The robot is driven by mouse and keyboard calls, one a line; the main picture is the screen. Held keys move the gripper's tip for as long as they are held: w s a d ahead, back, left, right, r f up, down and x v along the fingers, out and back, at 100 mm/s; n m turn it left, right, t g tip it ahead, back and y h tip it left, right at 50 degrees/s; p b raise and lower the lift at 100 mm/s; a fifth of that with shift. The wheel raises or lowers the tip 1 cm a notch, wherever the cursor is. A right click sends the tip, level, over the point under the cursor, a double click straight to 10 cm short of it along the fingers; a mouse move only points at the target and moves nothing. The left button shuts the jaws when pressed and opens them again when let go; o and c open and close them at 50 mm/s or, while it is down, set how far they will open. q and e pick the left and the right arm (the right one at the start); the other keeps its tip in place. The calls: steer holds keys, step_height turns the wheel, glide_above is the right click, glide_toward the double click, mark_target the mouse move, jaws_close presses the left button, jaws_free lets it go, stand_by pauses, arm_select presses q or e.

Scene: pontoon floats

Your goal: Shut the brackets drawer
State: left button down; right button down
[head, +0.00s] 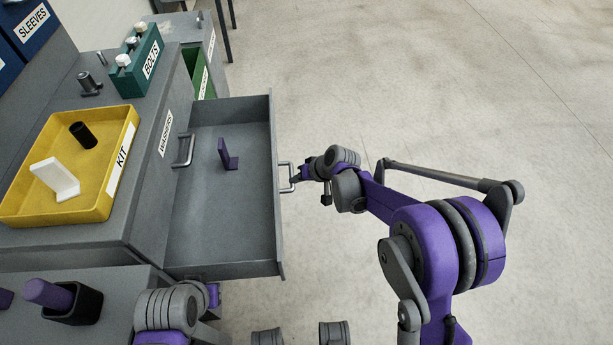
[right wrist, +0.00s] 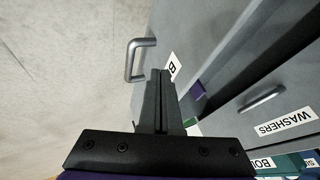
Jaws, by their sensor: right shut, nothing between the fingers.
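The open drawer (head: 215,240) is grey and pulled well out of the cabinet. A purple L-shaped bracket (head: 224,155) stands inside it. Its front has a bar handle (head: 286,178), which also shows in the right wrist view (right wrist: 134,60). A label starting with B (right wrist: 173,67) is partly hidden by my fingers. My right gripper (head: 301,173) is shut and empty, just outside the drawer front beside the handle; I cannot tell whether they touch. In the right wrist view its fingers (right wrist: 160,78) point at the front. My left gripper (head: 213,293) is low, near the drawer's near corner; its fingers are unclear.
A closed WASHERS drawer face (head: 166,134) with its own handle (head: 184,150) lies behind the open drawer. On the cabinet top are a yellow KIT tray (head: 95,213) and a green BOLTS box (head: 139,62). Open floor (head: 420,80) lies to the right.

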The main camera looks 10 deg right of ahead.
steer(key=shift+s+a+r, duration=0.1)
steer(key=shift+a+r, duration=0.05)
steer(key=shift+a, duration=1.55)
steer(key=a, duration=2.6)
steer(key=shift+a, duration=0.25)
steer(key=shift+b, duration=0.3)
